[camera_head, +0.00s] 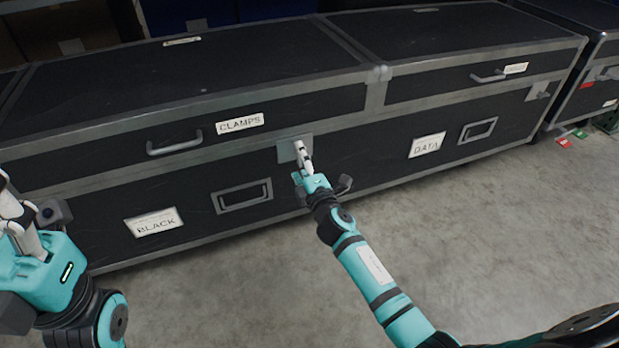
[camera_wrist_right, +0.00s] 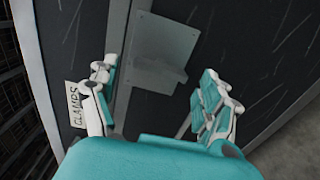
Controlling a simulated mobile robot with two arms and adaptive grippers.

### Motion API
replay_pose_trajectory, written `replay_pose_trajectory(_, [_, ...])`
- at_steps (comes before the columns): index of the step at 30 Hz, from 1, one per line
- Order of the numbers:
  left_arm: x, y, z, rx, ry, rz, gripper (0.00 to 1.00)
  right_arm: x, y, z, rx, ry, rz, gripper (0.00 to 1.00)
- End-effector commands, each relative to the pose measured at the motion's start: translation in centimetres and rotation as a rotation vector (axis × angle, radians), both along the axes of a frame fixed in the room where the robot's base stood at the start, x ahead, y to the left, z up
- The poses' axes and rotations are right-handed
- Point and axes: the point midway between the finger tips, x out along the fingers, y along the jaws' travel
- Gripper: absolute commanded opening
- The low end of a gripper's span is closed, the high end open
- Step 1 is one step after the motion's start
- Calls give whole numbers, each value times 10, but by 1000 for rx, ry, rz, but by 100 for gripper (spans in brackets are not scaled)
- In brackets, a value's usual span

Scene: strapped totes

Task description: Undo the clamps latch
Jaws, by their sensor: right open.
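The black case with the CLAMPS label (camera_head: 240,123) stands on the left, its lid down. Its latch is a grey metal plate (camera_head: 287,152) on the front, at the lid seam right of the label. The latch also shows in the right wrist view (camera_wrist_right: 155,55), between and beyond the fingers. My right gripper (camera_head: 303,150) is in front of the latch; in the wrist view its fingers (camera_wrist_right: 155,105) are spread and nothing is between them. Its hand hides part of the latch in the head view. My left gripper (camera_head: 18,215) is at the left edge, its fingertips unclear.
A handle (camera_head: 175,147) sits left of the CLAMPS label, and a recessed handle (camera_head: 243,197) lies below. A second case with a DATA label (camera_head: 427,145) adjoins on the right. The concrete floor (camera_head: 490,240) in front is clear.

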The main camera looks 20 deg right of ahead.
Motion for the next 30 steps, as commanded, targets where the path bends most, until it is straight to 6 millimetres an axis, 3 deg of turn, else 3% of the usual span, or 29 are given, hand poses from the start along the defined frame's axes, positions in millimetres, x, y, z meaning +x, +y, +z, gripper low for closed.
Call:
replay_pose_trajectory(6, [0,0,0,2,-1,0,40,-50,-2,-1,0,3,0,81])
replay_pose_trajectory(12, [0,0,0,2,-1,0,40,-83,-3,-1,0,3,1,81])
replay_pose_trajectory(18, [0,-1,0,2,-1,0,40,-96,-3,0,-2,1,1,81])
replay_pose_trajectory(30, [0,-1,0,3,-1,-1,40,-96,-3,0,-1,1,0,81])
